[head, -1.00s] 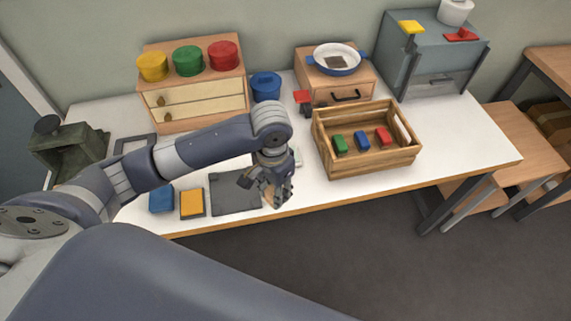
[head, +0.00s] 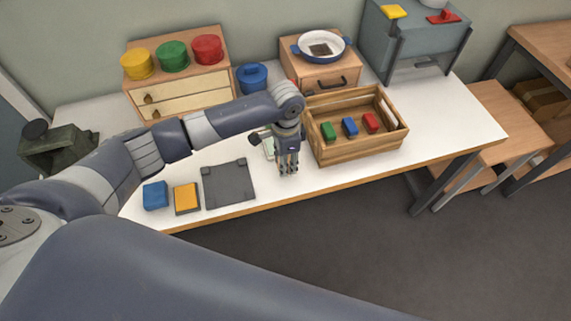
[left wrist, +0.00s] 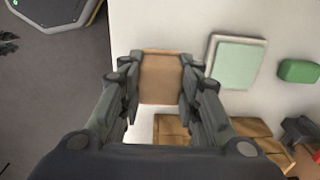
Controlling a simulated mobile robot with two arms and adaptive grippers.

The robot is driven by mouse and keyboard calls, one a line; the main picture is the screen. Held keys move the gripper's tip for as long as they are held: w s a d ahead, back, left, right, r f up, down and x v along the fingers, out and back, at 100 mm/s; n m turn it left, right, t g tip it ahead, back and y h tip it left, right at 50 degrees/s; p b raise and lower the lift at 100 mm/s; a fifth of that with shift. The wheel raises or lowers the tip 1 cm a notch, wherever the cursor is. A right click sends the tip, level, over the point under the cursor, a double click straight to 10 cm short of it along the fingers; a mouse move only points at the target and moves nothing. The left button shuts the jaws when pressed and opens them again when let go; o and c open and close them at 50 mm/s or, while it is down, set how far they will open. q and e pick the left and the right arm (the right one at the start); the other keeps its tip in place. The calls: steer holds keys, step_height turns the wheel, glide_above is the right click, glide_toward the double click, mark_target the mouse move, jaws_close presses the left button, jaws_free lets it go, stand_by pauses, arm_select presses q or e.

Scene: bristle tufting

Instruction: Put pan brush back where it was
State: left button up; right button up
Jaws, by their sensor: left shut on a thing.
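My left gripper (head: 288,168) points down over the front of the white table, just left of the wooden crate. In the left wrist view its fingers (left wrist: 160,85) are shut on a tan wooden block (left wrist: 160,78), which seems to be the pan brush. Its bristles are not visible, and the head view hardly shows the block. I cannot tell whether it touches the table. A dark grey mat (head: 228,187) lies left of the gripper. A pale green pad (left wrist: 235,62) lies close by, partly behind my gripper in the head view. My right gripper is not in view.
The wooden crate (head: 345,155) holds green (head: 328,131), blue (head: 350,127) and red (head: 371,122) blocks. Blue (head: 155,195) and orange (head: 187,198) pieces lie left of the mat. A drawer box with a pan (head: 321,47) stands behind.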

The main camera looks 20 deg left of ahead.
arm_select(q)
step_height(320, 180, down, 2)
steer(key=shift+f, duration=0.25)
steer(key=o, duration=1)
steer(key=shift+f, duration=0.1)
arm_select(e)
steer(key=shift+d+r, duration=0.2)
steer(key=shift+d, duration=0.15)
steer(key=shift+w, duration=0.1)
arm_select(q)
step_height(320, 180, up, 12)
steer(key=shift+r+b, duration=0.15)
steer(key=shift+b, duration=0.75)
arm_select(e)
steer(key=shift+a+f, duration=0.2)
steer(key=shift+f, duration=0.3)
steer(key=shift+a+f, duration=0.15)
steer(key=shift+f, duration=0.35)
